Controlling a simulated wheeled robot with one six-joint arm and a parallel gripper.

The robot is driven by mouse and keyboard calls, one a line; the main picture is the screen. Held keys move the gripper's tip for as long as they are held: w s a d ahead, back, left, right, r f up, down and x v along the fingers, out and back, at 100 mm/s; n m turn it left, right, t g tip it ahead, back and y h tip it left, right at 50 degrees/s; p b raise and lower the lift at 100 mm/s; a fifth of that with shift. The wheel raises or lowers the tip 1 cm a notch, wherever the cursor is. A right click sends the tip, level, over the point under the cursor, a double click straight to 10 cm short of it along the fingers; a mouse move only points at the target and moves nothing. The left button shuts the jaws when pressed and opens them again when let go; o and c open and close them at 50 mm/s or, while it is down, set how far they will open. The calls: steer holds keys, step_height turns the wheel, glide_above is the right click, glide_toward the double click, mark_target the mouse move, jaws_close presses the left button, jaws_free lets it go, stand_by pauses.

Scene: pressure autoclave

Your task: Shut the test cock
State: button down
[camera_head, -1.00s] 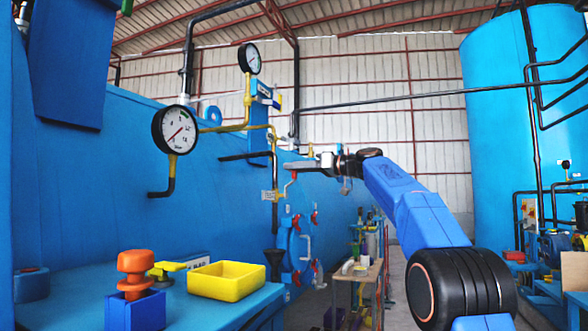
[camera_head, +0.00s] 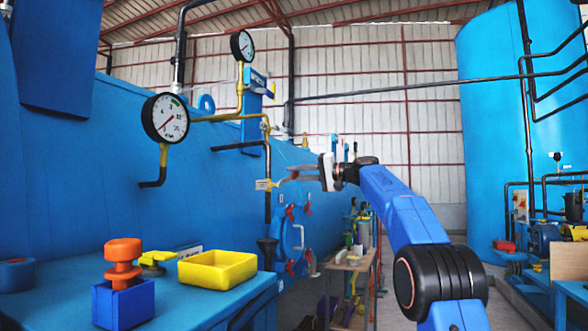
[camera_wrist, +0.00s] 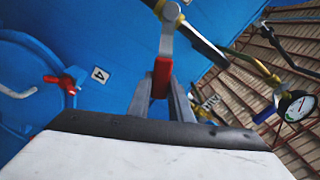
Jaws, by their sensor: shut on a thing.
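The test cock shows in the wrist view as a brass body (camera_wrist: 170,14) with a grey lever that ends in a red grip (camera_wrist: 162,76). My gripper (camera_wrist: 162,92) has its two grey fingers on either side of the red grip and is shut on it. In the head view my gripper (camera_head: 292,178) is at the vertical pipe on the side of the blue vessel, beside a small tag (camera_head: 264,184). The cock is small there and mostly hidden by the fingers, so the lever's angle is hard to tell.
Two dial gauges (camera_head: 166,118) (camera_head: 242,46) and yellow pipes stand out from the vessel near my arm. Red-handled clamps (camera_head: 290,212) sit below the gripper. A yellow tray (camera_head: 218,268) and an orange knob (camera_head: 123,262) are on the blue bench.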

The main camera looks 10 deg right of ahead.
steer(key=shift+w+d+f+m, duration=0.15)
steer(key=shift+f+m, duration=0.65)
steer(key=shift+m, duration=0.15)
steer(key=shift+w+d+f+m, duration=0.1)
steer(key=shift+w+f+m, duration=0.05)
steer(key=shift+f+m, duration=0.75)
steer(key=shift+w+d+f+m, duration=0.15)
steer(key=shift+f+m, duration=0.5)
steer(key=shift+m, duration=0.4)
steer(key=shift+f, duration=0.1)
steer(key=c, duration=1.6)
jaws_free()
steer(key=v, duration=1.7)
steer(key=shift+s+d, duration=0.15)
